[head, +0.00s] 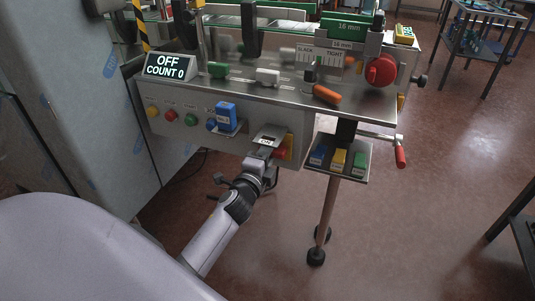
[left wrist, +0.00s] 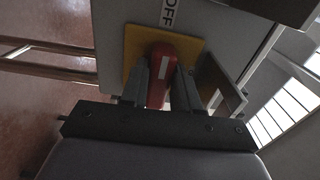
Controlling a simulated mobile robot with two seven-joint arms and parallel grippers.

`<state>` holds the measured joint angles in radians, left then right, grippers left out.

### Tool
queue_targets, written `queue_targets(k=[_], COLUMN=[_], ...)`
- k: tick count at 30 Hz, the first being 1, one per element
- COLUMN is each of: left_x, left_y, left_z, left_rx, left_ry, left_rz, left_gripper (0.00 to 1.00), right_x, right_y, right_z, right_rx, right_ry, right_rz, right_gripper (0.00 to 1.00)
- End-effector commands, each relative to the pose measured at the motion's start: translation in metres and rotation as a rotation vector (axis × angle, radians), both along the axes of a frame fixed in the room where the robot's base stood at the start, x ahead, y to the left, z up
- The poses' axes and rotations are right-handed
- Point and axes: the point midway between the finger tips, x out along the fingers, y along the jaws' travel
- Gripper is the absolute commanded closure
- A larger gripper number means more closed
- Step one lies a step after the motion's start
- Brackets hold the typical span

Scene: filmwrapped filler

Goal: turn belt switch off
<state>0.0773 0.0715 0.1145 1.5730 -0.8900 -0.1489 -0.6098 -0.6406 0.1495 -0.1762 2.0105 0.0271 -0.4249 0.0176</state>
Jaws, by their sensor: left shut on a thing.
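The belt switch is a red handle (left wrist: 162,72) on a yellow plate (left wrist: 131,52), with an OFF label (left wrist: 170,11) beside the plate in the left wrist view. In the head view its red handle (head: 280,153) shows at the lower right of the machine's front panel, partly covered by my gripper. My left gripper (left wrist: 166,82) is shut on the red handle, one finger on each side. A display (head: 168,66) on the machine reads OFF, COUNT 0. My right gripper is not in view.
Push buttons (head: 172,116) and a blue block (head: 226,115) sit left of the switch on the front panel. A small tray (head: 318,171) with coloured blocks and a red-handled crank (head: 400,156) stand to the right.

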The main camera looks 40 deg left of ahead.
Motion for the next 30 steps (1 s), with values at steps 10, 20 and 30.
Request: queue_targets(k=[10, 20, 30], left_x=[0.000, -0.029, -0.066], left_y=[0.000, -0.007, -0.016], left_z=[0.000, -0.001, -0.001], left_rx=[-0.003, -0.004, -0.005], left_ry=[0.000, 0.003, 0.002], left_rz=[0.000, 0.001, 0.001], left_gripper=[0.49, 0.49, 0.49], right_x=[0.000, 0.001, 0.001], right_y=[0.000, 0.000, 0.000], right_z=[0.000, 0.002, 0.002], right_rx=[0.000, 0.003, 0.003], right_ry=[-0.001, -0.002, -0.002], right_rz=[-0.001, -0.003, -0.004], right_gripper=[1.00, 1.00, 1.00])
